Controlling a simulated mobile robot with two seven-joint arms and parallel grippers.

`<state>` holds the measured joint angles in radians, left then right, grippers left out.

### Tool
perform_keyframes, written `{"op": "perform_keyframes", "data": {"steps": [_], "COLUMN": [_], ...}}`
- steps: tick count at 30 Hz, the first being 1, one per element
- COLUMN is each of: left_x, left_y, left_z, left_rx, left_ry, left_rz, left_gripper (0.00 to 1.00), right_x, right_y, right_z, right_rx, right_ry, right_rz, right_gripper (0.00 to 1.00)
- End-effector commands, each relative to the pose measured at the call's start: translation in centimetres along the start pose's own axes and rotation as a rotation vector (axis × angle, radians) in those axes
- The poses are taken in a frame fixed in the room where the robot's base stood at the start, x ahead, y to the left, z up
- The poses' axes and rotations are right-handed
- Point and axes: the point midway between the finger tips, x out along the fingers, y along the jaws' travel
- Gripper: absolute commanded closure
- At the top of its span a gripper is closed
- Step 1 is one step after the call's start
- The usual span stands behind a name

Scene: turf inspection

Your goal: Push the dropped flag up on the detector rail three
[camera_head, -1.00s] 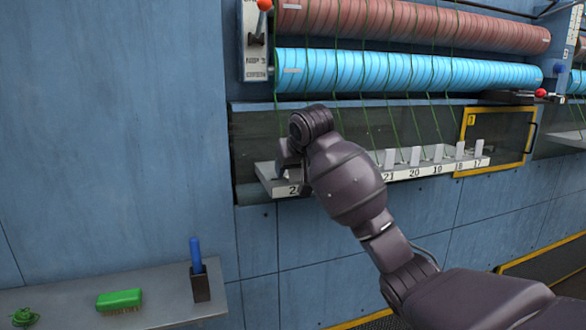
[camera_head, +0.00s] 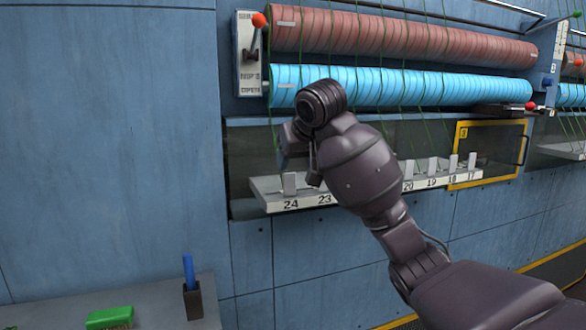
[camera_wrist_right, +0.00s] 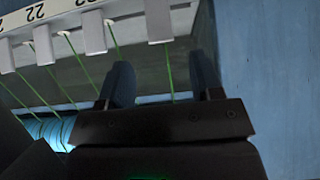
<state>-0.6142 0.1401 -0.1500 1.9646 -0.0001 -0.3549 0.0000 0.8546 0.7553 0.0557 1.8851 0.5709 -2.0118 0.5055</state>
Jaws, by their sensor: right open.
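The white detector rail (camera_head: 308,198) runs across a recess in the blue machine, with printed numbers from 24 at its left end to 17. More flags stand upright to the right (camera_head: 432,166); those in the middle are hidden behind my right arm. My right gripper (camera_head: 296,148) is above and behind the rail's left part. Its fingers (camera_wrist_right: 163,84) are apart and empty, clear of the tabs.
Green threads (camera_head: 386,135) run down past the cyan roller (camera_head: 420,90) to the rail. A yellow-framed panel (camera_head: 487,152) is at the rail's right. A lever with an orange knob (camera_head: 259,20) is at upper left. A grey shelf (camera_head: 158,310) holds a green brush (camera_head: 110,317).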

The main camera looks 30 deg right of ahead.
Motion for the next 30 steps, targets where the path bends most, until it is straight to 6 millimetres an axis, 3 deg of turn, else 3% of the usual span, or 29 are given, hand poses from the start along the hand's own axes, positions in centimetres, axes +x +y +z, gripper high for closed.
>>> {"op": "perform_keyframes", "data": {"steps": [7, 24, 27, 30], "left_x": [-0.1, -0.1, -0.1, -0.2], "left_y": [0.0, 0.0, 0.0, 0.0], "left_z": [0.1, 0.4, 0.4, 0.3], "left_rx": [0.0, 0.0, 0.0, 0.0], "left_ry": [-0.006, -0.012, -0.011, -0.01], "left_rz": [0.0, 0.0, 0.0, 0.0], "left_gripper": [0.51, 0.51, 0.51, 0.51], "right_x": [-1.1, -1.1, -0.4, 1.5], "right_y": [0.0, 0.0, -0.2, -0.5], "right_z": [0.1, 0.1, 0.7, 2.7], "right_rx": [-0.001, 0.0, -0.008, -0.03], "right_ry": [-0.002, -0.003, -0.011, -0.032], "right_rz": [0.001, 0.0, 0.0, 0.001], "right_gripper": [0.4, 0.4, 0.4, 0.4]}}
